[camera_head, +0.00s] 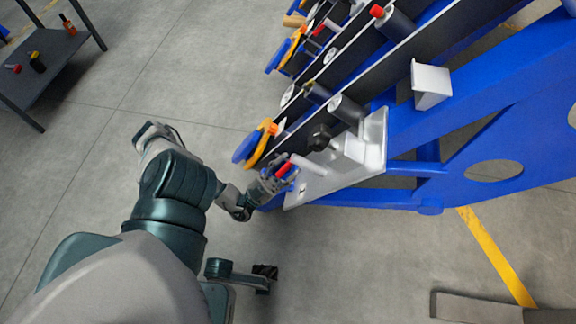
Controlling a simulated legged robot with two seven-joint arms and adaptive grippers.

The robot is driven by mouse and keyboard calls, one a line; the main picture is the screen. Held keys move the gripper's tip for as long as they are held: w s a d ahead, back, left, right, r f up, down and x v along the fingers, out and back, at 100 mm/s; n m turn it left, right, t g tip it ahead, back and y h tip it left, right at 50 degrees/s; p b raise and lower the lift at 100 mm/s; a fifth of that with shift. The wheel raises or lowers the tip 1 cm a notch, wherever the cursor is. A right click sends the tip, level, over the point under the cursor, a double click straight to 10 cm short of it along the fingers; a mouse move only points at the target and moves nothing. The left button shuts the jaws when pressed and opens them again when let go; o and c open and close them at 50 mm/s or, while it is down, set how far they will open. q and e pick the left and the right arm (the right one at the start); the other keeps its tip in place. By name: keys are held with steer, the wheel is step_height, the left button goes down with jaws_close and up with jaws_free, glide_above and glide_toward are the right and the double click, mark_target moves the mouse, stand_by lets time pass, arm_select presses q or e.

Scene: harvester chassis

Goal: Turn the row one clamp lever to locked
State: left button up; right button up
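The nearest row of the blue chassis has a pale metal plate (345,165) at its end. A light grey lever (309,166) with a red tip (284,169) stands out from this plate towards the left; I take it for the row one clamp lever. A black knob (320,138) sits beside it on the plate. My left gripper (279,178) is at the red tip, with its fingers close around or against it. The fingers are small and partly overlap the tip, so their grip is unclear.
Blue and orange discs (256,145) edge the rows close to my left gripper. More dark rows with red-tipped parts (377,11) lie behind. A dark side table (45,60) stands at upper left. The floor (110,115) between is clear.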

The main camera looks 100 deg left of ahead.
arm_select(q)
steer(key=shift+s+f, duration=0.15)
steer(key=v, duration=1.1)
steer(key=shift+d+f, duration=0.15)
steer(key=shift+f, duration=0.1)
